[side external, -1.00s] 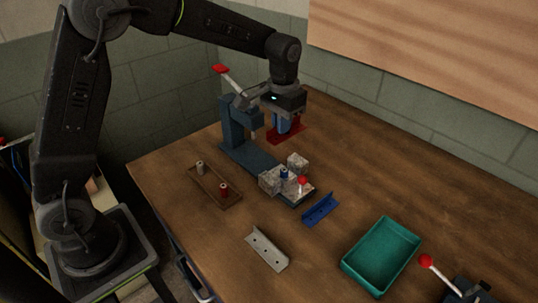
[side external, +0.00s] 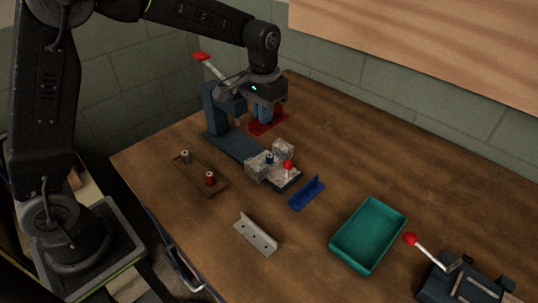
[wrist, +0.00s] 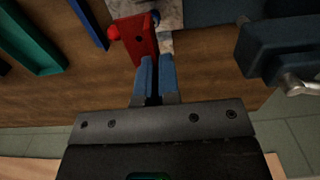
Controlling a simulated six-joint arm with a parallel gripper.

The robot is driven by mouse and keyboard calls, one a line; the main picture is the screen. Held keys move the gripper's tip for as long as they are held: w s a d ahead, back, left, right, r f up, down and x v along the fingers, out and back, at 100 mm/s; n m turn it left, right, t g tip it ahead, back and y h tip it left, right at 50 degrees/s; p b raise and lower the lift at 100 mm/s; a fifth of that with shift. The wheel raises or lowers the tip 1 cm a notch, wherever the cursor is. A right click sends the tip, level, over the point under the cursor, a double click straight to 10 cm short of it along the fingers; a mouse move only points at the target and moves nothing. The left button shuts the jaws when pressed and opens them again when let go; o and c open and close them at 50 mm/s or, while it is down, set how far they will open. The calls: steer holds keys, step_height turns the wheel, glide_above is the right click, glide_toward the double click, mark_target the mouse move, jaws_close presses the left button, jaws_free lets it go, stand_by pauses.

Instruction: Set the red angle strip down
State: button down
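The red angle strip (side external: 279,122) is low over the wooden table behind the blue-grey fixture; I cannot tell whether it touches the wood. My gripper (side external: 262,117) points down with its blue fingers close together at the strip. In the wrist view the fingertips (wrist: 154,61) are shut on the near end of the red strip (wrist: 140,36), which extends away from them. The fingers hide part of the strip in the side view.
The blue-grey lever fixture (side external: 214,112) stands close left of my gripper, with grey blocks (side external: 283,150) on its base. A blue strip (side external: 307,193), a pale grey strip (side external: 257,234), a brown holder (side external: 203,184) and a green tray (side external: 340,247) lie nearer. Table right of the red strip is clear.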

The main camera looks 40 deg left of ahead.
step_height(320, 180, down, 10)
steer(key=shift+r, duration=0.2)
stand_by(0.5)
steer(key=shift+f, duration=0.2)
steer(key=c, duration=1.3)
jaws_free()
steer(key=shift+c, duration=0.2)
steer(key=shift+r, duration=0.1)
